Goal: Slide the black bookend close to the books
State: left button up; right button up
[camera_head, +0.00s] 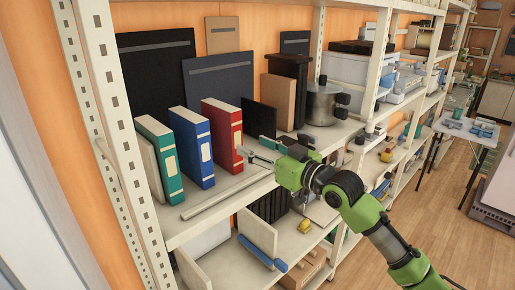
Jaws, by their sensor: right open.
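Three books stand upright in a row on the shelf: a green book (158,160), a blue book (191,147) and a red book (222,136). The black bookend (260,118) stands upright to the right of the red book, with a gap between them. Its lower part is partly hidden by my right gripper. My right gripper (257,150) is open, its fingers pointing left over the shelf, in front of the bookend and just right of the red book. I cannot tell whether it touches either. My left gripper is not in view.
A pale plate (146,160) stands left of the green book. A long thin strip (225,197) lies along the shelf's front edge. A brown box (279,100) and a metal pot (322,104) stand right of the bookend. Shelf posts (106,100) bound the left side.

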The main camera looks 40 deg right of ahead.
aim_at(259, 118)
jog(key=z, duration=1.35)
